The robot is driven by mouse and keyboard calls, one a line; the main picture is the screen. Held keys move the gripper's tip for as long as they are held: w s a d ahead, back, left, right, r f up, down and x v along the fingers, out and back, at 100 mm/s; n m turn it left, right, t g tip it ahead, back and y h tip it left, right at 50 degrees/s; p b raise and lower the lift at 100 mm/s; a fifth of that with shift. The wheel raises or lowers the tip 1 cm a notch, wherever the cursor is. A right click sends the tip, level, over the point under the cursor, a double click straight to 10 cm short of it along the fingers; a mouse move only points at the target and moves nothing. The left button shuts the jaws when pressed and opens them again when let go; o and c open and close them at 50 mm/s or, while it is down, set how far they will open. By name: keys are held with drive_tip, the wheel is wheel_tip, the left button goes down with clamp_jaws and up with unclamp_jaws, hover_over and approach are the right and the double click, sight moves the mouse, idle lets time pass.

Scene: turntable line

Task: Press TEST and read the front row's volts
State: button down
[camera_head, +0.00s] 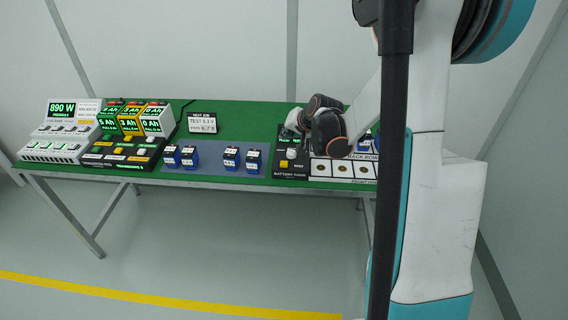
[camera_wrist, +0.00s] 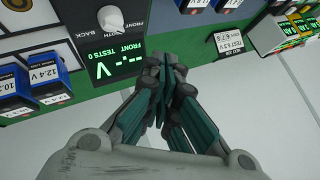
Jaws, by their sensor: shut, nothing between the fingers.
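The dark battery-rack panel (camera_head: 290,173) stands right of the middle of the green table. Its yellow button (camera_head: 284,163), beside the word TEST, sits low on the panel below a white knob (camera_head: 291,153). The knob also shows in the wrist view (camera_wrist: 110,18), between FRONT and BACK lettering. The panel's display (camera_wrist: 120,66) shows dashes before V and "FRONT TESTS 0", with no voltage number. My gripper (camera_wrist: 166,62) is shut and empty, beside the display in the wrist view. In the head view my gripper (camera_head: 293,130) is behind the button and partly covers the display.
The rack board (camera_head: 319,169) has round sockets in front; blue batteries (camera_wrist: 48,82) stand beside the panel in the wrist view. Several blue batteries (camera_head: 231,158) stand on a grey mat.

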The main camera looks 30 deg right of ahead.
sight(287, 162)
drive_tip(key=shift+f, duration=0.1)
wheel_tip(287, 162, down, 9)
drive_tip(key=b, duration=0.6)
drive_tip(key=shift+r, duration=0.2)
idle(1.1)
drive_tip(key=shift+f+b, duration=0.45)
drive_tip(key=shift+b, duration=0.15)
drive_tip(key=shift+f+b, duration=0.35)
drive_tip(key=shift+f, duration=0.05)
idle(0.4)
drive_tip(key=shift+r, duration=0.1)
drive_tip(key=shift+r+p, duration=0.55)
drive_tip(key=shift+r, duration=0.2)
drive_tip(key=shift+r, duration=0.1)
